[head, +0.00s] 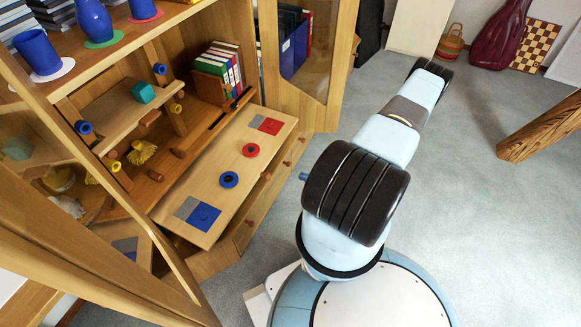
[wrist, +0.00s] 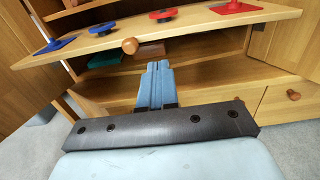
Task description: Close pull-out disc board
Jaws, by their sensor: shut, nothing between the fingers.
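The pull-out disc board (head: 206,206) is a light wooden shelf that sticks out of the cabinet. On it lie a blue disc (head: 229,180), a red disc (head: 251,150), a blue square (head: 203,216) and a red square (head: 270,126). In the wrist view the board's front edge (wrist: 200,35) runs across the top, with a round wooden knob (wrist: 130,46) on it. My gripper (wrist: 153,66) is shut and empty, its blue fingers just below and right of the knob, apparently not touching it.
Below the board are an open compartment with a green box (wrist: 105,58) and drawers with knobs (wrist: 293,95). A glass cabinet door (head: 301,50) stands open beyond the board. A wooden beam (head: 540,128) is at the right. Grey carpet (head: 455,150) lies clear right of my arm.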

